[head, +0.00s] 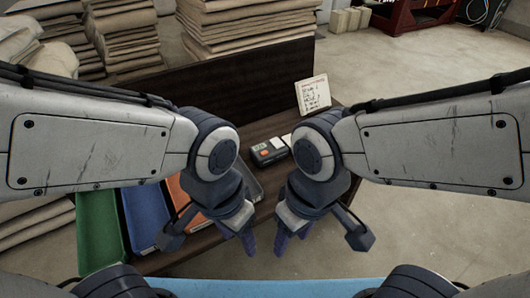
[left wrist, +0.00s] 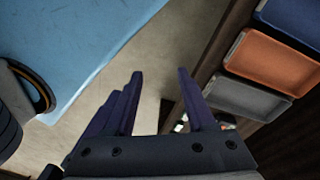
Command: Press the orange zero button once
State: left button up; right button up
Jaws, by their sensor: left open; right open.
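A small dark device (head: 277,145) with a pale display lies on the dark wooden table, between my two forearms in the head view. Its orange button (head: 265,153) faces up at the device's near side. My left gripper (head: 249,242) hangs in front of the device, nearer to me, open and empty. In the left wrist view its purple fingers (left wrist: 162,85) stand wide apart with bare floor behind them. My right gripper (head: 281,242) hangs close beside the left one, also open and empty. Neither gripper touches the device.
Green (head: 100,235), blue (head: 147,218), orange (left wrist: 265,62) and grey (left wrist: 245,98) trays lie at the left. Stacks of folded cloth (head: 245,28) rise beyond the dark board. A light-blue surface (head: 250,290) is nearest me.

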pick_arm(q)
grip_shut()
dwell(1.5)
